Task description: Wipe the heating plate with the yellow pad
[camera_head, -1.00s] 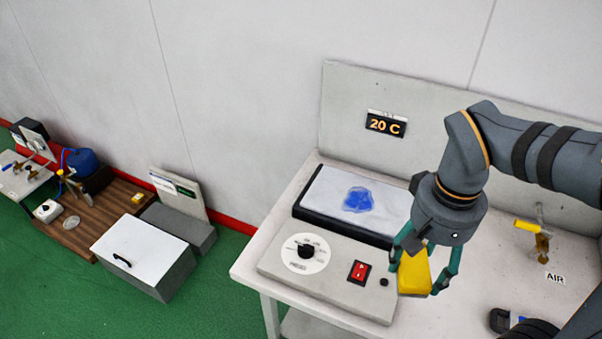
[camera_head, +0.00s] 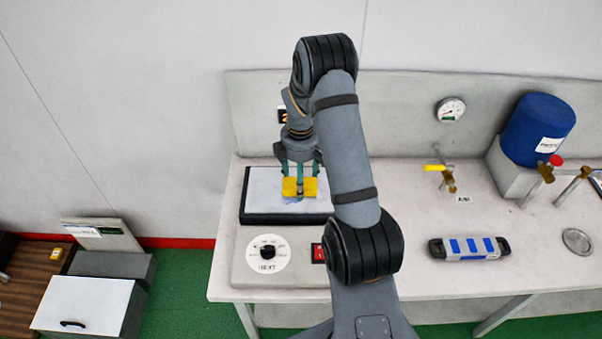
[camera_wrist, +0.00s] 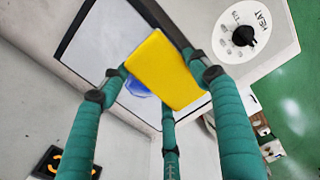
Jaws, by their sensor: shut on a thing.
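My gripper (camera_head: 299,178) is shut on the yellow pad (camera_head: 291,188) and holds it over the heating plate. The heating plate (camera_head: 262,187) is a white slab with a black edge at the back left of the bench. A blue patch (camera_head: 291,201) on the plate shows just below the pad and is mostly hidden by it. In the wrist view the yellow pad (camera_wrist: 165,70) sits between my teal fingers, with part of the blue patch (camera_wrist: 136,88) beside it. I cannot tell whether the pad touches the plate.
A grey control box with a heat dial (camera_head: 268,253) and a red switch (camera_head: 318,253) stands in front of the plate. A yellow-handled air valve (camera_head: 441,172), a blue tank (camera_head: 540,128) and a blue-and-grey device (camera_head: 469,248) are to the right.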

